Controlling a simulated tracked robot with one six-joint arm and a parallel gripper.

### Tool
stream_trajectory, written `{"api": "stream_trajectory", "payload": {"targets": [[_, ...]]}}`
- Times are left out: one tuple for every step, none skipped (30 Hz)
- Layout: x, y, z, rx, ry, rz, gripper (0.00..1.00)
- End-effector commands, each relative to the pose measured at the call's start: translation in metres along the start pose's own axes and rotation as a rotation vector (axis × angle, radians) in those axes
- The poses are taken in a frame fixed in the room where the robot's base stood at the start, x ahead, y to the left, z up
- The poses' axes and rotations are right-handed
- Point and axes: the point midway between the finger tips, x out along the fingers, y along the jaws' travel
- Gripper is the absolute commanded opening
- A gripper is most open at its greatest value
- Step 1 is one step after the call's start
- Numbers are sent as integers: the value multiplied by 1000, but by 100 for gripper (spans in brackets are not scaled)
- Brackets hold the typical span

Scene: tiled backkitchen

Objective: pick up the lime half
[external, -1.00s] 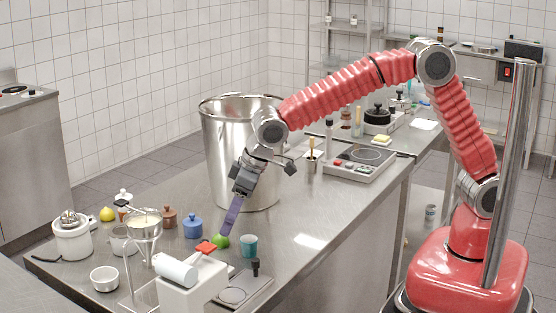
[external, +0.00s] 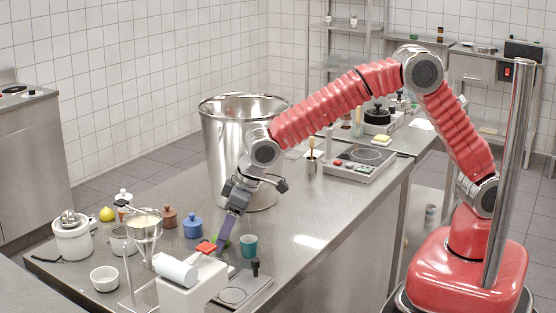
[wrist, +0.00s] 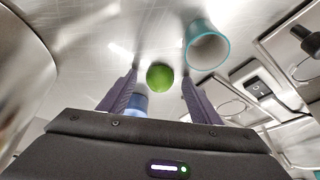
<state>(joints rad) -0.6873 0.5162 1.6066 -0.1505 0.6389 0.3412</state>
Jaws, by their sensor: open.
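The green lime half (external: 227,242) lies on the steel counter, mostly hidden behind my fingers in the external view. In the wrist view the lime half (wrist: 159,76) shows whole as a round green shape, between and just beyond my two purple fingertips. My gripper (external: 221,248) is open, pointing down close to the lime half. In the wrist view my gripper (wrist: 159,88) has a finger on each side of it, with nothing held. I cannot tell whether a finger touches it.
A teal cup (external: 249,245) stands right beside the lime half. A blue pot (external: 193,227) stands to its left. A white device with a red top (external: 206,247) and a scale (external: 240,288) are in front. A large steel pot (external: 218,150) stands behind.

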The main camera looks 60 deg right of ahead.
Motion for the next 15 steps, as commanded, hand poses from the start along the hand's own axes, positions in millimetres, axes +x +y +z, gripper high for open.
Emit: {"api": "stream_trajectory", "payload": {"targets": [[0,0,0,0,0,0,58],[0,0,0,0,0,0,57],[0,0,0,0,0,0,54],[0,0,0,0,0,0,52],[0,0,0,0,0,0,50],[0,0,0,0,0,0,47],[0,0,0,0,0,0,45],[0,0,0,0,0,0,43],[0,0,0,0,0,0,40],[0,0,0,0,0,0,38],[0,0,0,0,0,0,36],[0,0,0,0,0,0,33],[0,0,0,0,0,0,31],[0,0,0,0,0,0,29],[0,0,0,0,0,0,26]]}}
